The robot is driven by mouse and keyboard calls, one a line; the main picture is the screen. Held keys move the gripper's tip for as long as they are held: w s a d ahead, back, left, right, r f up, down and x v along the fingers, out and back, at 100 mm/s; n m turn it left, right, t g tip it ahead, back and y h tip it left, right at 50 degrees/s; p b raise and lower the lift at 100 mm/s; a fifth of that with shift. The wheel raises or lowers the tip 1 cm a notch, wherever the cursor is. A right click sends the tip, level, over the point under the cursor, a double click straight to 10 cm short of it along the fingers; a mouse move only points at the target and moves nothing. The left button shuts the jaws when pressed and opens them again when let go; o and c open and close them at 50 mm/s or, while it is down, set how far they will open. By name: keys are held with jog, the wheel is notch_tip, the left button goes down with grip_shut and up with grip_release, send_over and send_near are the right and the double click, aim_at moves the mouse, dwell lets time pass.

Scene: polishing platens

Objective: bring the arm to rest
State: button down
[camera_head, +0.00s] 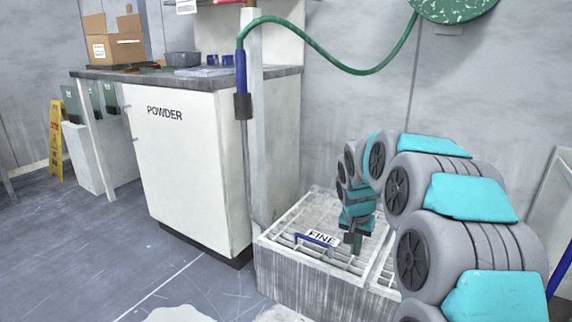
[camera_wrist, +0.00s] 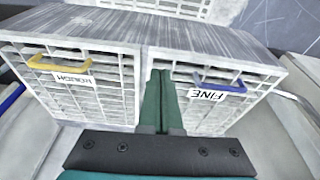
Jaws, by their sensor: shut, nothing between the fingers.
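My arm reaches in from the right in the head view, curving down so that my gripper (camera_head: 357,245) points downward over the slatted top of a grey box. In the wrist view my gripper's green fingers (camera_wrist: 161,76) are together with nothing held. They show between two slatted white panels. The panel with the yellow handle, labelled ROUGH (camera_wrist: 66,76), is on the left. I cannot tell whether the fingertips touch anything.
A white POWDER cabinet (camera_head: 185,150) stands left of the grey box (camera_head: 320,289), with an open cardboard box (camera_head: 113,45) on its counter. A green hose (camera_head: 345,68) hangs above. A yellow floor sign (camera_head: 57,140) stands far left. The floor at front left is clear.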

jog(key=s+a+r+n+g+p, duration=0.1)
jog(key=s+a+r+n+p, duration=0.1)
jog(key=s, duration=1.1)
jog(key=s+a+r+n+g+y+p, duration=0.1)
jog(key=s+a+r+n+p, duration=0.1)
jog(key=s, duration=1.2)
jog(key=s+a+r+n+g+p, duration=0.2)
jog(key=s+a+r+p, duration=0.2)
jog(key=s, duration=1)
notch_tip(320, 180, up, 3)
jog(key=shift+s+n+y+p, duration=0.25)
jog(key=shift+n+y+p, duration=0.05)
jog(key=shift+p, duration=0.3)
